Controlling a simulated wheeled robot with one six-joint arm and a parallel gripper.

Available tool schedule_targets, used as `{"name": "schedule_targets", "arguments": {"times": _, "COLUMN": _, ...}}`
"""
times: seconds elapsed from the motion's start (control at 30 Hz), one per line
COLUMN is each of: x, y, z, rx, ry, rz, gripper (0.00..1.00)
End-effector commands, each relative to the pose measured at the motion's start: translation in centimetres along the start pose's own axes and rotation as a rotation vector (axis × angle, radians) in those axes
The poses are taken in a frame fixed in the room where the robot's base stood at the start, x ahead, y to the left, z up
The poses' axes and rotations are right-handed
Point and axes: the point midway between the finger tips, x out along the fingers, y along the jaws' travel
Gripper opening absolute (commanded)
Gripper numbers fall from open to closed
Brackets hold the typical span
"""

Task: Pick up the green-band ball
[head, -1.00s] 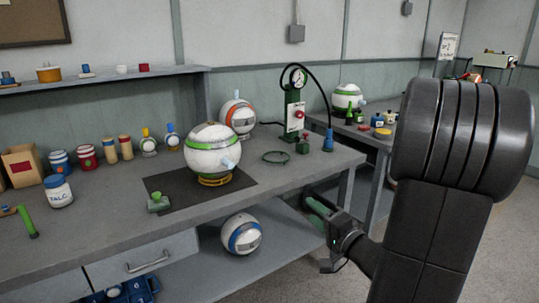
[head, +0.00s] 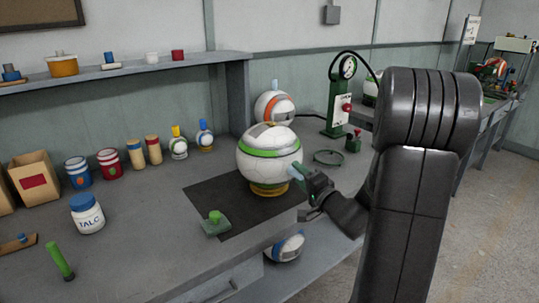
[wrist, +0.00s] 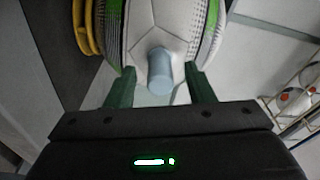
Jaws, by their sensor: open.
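The green-band ball (head: 268,166) is white with a green stripe and a pale blue peg on its right side. It rests on a yellow ring stand (head: 268,190) on a dark mat on the bench. My gripper (head: 299,180) is at the ball's right side, by the peg. In the wrist view my gripper (wrist: 160,88) is open, its green fingers on either side of the pale blue peg (wrist: 160,72) with gaps to it. The white ball surface (wrist: 150,30) fills the top middle there.
An orange-band ball (head: 274,108) stands close behind. A blue-band ball (head: 285,247) sits on the lower shelf.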

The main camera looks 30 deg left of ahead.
Motion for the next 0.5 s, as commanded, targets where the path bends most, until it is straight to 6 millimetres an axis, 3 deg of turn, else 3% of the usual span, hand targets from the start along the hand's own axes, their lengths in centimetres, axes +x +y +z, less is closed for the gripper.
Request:
{"name": "schedule_targets", "arguments": {"times": 0.3, "x": 0.71, "y": 0.01, "z": 0.03, "rx": 0.0, "ry": 0.0, "rz": 0.0, "gripper": 0.48}}
{"name": "schedule_targets", "arguments": {"times": 0.5, "x": 0.69, "y": 0.01, "z": 0.02, "rx": 0.0, "ry": 0.0, "rz": 0.0, "gripper": 0.09}}
